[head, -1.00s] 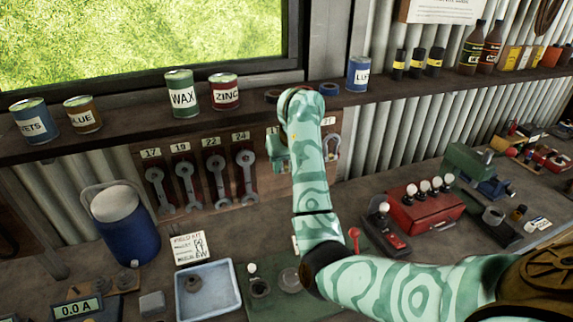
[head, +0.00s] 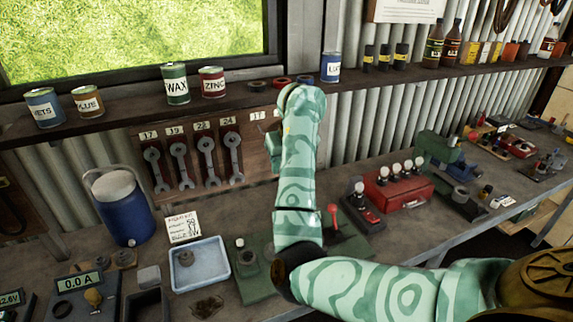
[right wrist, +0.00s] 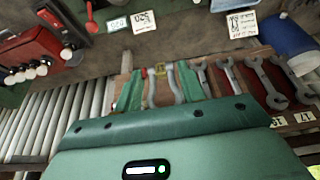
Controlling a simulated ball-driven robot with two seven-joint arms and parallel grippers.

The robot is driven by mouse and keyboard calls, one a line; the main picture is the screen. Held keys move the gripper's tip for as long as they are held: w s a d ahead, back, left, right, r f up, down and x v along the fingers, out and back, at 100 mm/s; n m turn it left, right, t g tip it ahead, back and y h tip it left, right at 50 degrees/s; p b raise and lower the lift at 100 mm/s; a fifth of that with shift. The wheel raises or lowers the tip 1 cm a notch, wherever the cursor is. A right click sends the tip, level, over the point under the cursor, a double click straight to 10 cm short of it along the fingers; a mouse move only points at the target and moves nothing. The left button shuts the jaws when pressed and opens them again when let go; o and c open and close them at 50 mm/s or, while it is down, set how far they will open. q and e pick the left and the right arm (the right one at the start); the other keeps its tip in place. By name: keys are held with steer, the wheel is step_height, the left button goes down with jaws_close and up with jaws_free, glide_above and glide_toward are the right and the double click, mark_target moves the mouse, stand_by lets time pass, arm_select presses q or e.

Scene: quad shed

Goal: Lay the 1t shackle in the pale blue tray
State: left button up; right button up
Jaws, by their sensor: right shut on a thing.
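The pale blue tray (head: 222,257) lies on the bench in the head view, with a dark round nut-like piece in it. My right gripper (head: 272,142) is at the right part of the tool board under the shelf, partly hidden behind my own arm. In the right wrist view its green fingers (right wrist: 160,88) stand either side of a grey curved metal piece, which looks like a shackle (right wrist: 176,88), with a yellow part at one end. The gripper is shut on it, still against the board. Its marking cannot be read. My left gripper is not in view.
Several spanners (head: 208,160) hang left of the gripper. A blue jug (head: 121,208), a card (head: 183,228) and a green plate (head: 254,282) surround the tray. A red box with white knobs (head: 397,186) stands to the right. Cans (head: 174,84) line the shelf.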

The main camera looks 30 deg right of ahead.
steer(key=s+a+p, duration=0.1)
steer(key=s+p, duration=0.2)
steer(key=s, duration=0.5)
steer(key=shift+a+p, duration=0.25)
steer(key=shift+p, duration=0.1)
steer(key=shift+w, duration=0.1)
stand_by(0.5)
steer(key=shift+f, duration=0.1)
